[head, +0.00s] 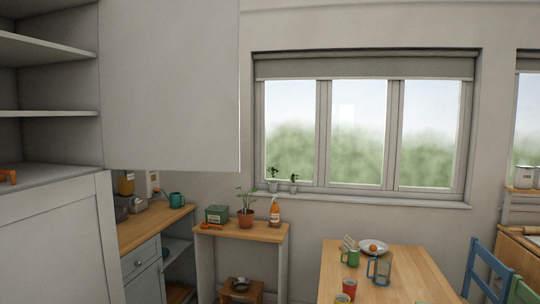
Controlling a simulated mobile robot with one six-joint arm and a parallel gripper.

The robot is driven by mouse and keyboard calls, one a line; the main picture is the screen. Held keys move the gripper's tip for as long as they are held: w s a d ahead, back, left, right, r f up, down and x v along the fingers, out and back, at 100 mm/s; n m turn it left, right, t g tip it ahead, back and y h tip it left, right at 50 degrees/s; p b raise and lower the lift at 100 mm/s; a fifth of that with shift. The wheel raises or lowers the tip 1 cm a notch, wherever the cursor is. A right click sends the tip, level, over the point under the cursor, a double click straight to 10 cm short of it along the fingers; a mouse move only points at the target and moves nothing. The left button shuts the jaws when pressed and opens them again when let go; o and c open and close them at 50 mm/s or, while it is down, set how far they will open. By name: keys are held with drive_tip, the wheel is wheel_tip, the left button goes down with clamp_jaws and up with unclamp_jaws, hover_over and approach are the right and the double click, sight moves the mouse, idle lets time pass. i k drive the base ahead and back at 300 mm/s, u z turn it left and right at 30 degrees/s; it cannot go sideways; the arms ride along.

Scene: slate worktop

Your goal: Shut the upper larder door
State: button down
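The upper larder door (170,80) stands open in the head view. It is a plain pale panel, hinged along its left edge at the cabinet and swung out to the right. Its free edge is near the middle of the picture, in front of the wall. No handle shows on the side I see. The open larder (50,114) at the left shows bare shelves. The lower larder door (60,245) below the opening looks shut. My gripper is not in view.
A small orange object (8,177) lies at the larder's left. Beyond the door are a wooden counter (150,228), a side table (262,234) with a potted plant, and a dining table (400,285) with mugs. Blue and green chairs (485,268) stand at the right.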

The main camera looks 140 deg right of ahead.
sight(170, 70)
drive_tip(key=u, duration=0.1)
drive_tip(key=k, duration=0.2)
drive_tip(key=z, duration=2.05)
drive_tip(key=k, duration=0.2)
drive_tip(key=z, duration=0.55)
drive_tip(key=k, duration=1.15)
drive_tip(key=z, duration=0.75)
drive_tip(key=i, duration=1.2)
